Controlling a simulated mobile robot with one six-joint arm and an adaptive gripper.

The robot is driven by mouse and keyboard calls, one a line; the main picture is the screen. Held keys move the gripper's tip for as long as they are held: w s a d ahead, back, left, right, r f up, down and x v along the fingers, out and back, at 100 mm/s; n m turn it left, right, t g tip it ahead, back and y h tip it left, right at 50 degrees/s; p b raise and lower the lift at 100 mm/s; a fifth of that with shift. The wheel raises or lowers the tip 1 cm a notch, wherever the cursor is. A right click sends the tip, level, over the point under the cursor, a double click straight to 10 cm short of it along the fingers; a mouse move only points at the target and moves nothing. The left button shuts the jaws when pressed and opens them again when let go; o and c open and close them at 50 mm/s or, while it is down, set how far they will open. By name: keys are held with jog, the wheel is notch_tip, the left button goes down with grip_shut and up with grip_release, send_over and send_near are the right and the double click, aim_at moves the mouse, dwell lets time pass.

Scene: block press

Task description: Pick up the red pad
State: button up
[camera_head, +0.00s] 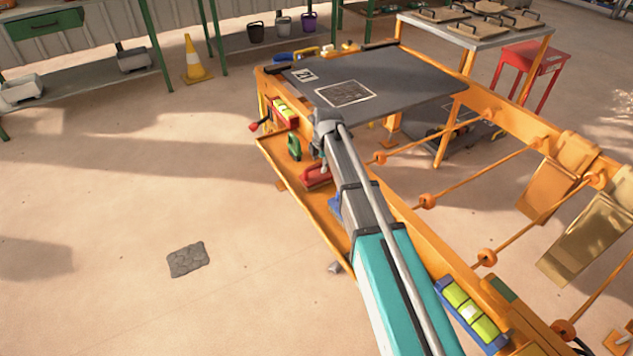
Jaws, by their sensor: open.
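The red pad (314,178) lies on the narrow orange side shelf of the block press. It is a flat red piece with a raised part on top, and my arm partly covers its right side. My gripper (322,168) points down at the end of my teal and grey arm, over the right part of the red pad. It is open. The view is too small to tell whether the fingers touch the pad or stand around its raised part.
A green pad (294,148) stands just behind the red one on the shelf. A blue piece (334,206) lies in front, partly hidden by my arm. The dark press table (420,80) is behind. The floor on the left is mostly clear, with a grey stone patch (188,260).

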jog(key=shift+w+a+f+b, duration=0.1)
jog(key=shift+f+b, duration=0.35)
jog(key=shift+f, duration=0.25)
grip_shut()
dwell(0.3)
